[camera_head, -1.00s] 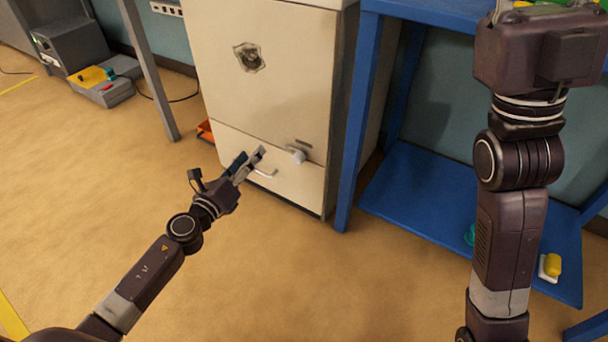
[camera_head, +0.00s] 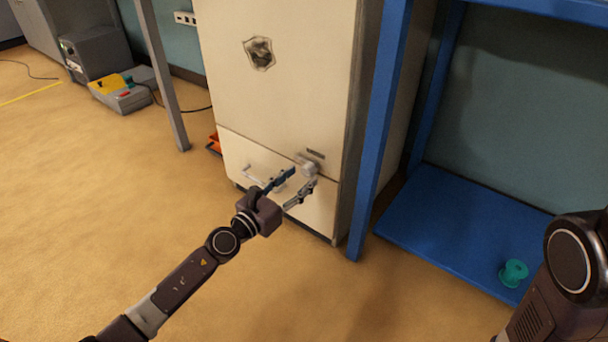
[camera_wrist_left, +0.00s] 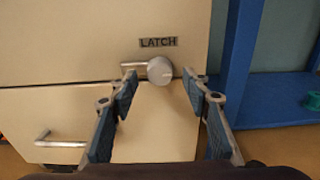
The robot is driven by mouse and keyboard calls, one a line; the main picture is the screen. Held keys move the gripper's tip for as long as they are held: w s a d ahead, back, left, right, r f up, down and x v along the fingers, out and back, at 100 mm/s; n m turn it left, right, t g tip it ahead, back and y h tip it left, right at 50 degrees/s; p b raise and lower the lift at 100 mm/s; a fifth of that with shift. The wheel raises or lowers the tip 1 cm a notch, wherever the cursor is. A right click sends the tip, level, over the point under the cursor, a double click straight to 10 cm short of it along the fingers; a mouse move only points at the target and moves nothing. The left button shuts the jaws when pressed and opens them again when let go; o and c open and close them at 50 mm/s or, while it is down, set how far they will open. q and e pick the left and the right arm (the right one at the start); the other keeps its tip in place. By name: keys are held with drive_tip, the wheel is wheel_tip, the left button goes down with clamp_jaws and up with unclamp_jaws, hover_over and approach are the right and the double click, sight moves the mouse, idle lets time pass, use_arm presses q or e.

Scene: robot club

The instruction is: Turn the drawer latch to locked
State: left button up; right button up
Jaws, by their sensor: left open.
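The drawer latch is a pale round knob (camera_wrist_left: 160,70) with a short bar pointing left, under a dark "LATCH" label (camera_wrist_left: 158,42). In the head view the knob (camera_head: 309,170) sits at the cabinet's lower right, by the seam above the drawer (camera_head: 235,158). The drawer's bar handle (camera_wrist_left: 60,140) is at lower left in the wrist view. My left gripper (camera_head: 304,177) is open in front of the latch; in the wrist view its fingertips (camera_wrist_left: 160,78) stand either side of the knob. I cannot tell whether they touch it. My right gripper is out of view.
The cream cabinet (camera_head: 290,100) has a dark badge. A blue bench leg (camera_head: 380,130) stands just right of it, with a blue lower shelf (camera_head: 440,220) carrying a green spool (camera_head: 513,273). An orange item (camera_head: 214,143) lies left of the cabinet. The floor in front is clear.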

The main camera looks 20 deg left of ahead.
use_arm(q)
drive_tip(key=shift+x, duration=1.15)
drive_tip(key=c, duration=1.2)
drive_tip(key=shift+o, duration=0.2)
